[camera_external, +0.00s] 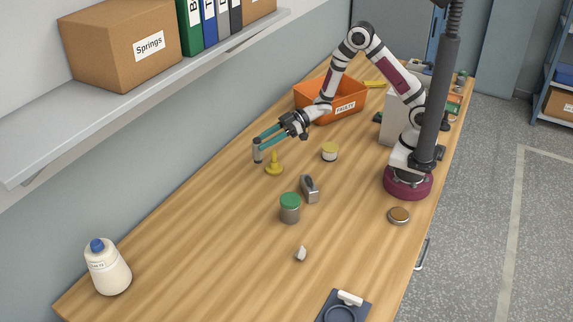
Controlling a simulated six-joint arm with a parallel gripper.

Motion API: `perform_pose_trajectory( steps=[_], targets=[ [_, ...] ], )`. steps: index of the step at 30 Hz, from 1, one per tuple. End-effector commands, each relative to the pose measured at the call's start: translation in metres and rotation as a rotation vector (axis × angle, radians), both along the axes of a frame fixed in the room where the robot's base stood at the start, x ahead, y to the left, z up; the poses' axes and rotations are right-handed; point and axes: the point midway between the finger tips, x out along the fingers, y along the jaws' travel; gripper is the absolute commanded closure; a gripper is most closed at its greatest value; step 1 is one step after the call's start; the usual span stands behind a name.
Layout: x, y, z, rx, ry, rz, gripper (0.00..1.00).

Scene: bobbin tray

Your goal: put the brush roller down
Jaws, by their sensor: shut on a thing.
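My gripper (261,141) is at the far left end of my arm, over the wooden bench close to the wall side. Its teal fingers are shut on a small grey upright cylinder, which I take to be the brush roller (257,153). Its lower end is near the bench top; I cannot tell whether it touches. A yellow knobbed piece (274,166) stands just to its right, apart from it.
Right of my gripper are an orange bin (347,108) and a yellow-lidded jar (330,153). The left-centre bench is clear.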

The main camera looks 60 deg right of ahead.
Motion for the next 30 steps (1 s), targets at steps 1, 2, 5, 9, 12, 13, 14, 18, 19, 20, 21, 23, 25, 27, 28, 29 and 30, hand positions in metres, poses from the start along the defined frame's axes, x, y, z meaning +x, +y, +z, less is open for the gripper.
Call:
perform_pose_trajectory(
  steps=[1, 2, 5, 9, 12, 13, 14, 18, 19, 20, 21, 23, 25, 27, 28, 29, 30],
  targets=[
    [-0.003, 0.018, -0.011, 0.0, 0.005, 0.009, 1.0],
    [-0.005, 0.028, -0.017, -0.001, 0.005, 0.009, 1.0],
    [-0.006, 0.059, -0.035, -0.001, 0.002, 0.007, 1.0],
    [-0.008, 0.085, -0.051, -0.001, 0.0, 0.003, 1.0],
    [-0.008, 0.092, -0.063, -0.002, 0.001, 0.001, 1.0],
    [-0.008, 0.092, -0.07, -0.003, 0.003, 0.0, 1.0],
    [-0.008, 0.092, -0.076, -0.003, 0.003, -0.001, 1.0],
    [-0.007, 0.092, -0.095, -0.002, -0.001, -0.001, 1.0],
    [-0.007, 0.092, -0.096, -0.001, -0.001, -0.001, 1.0],
    [-0.007, 0.092, -0.096, -0.001, -0.002, 0.0, 1.0],
    [-0.007, 0.092, -0.095, 0.0, -0.002, 0.0, 1.0],
    [-0.007, 0.092, -0.095, -0.001, -0.002, 0.0, 1.0],
    [-0.007, 0.092, -0.095, -0.001, -0.002, 0.0, 1.0],
    [-0.007, 0.092, -0.097, -0.001, -0.001, -0.001, 1.0],
    [-0.007, 0.092, -0.098, -0.001, -0.001, -0.001, 1.0],
    [-0.007, 0.092, -0.098, -0.001, -0.001, -0.002, 0.59],
    [-0.007, 0.092, -0.098, -0.001, -0.002, -0.001, 0.52]
  ],
)
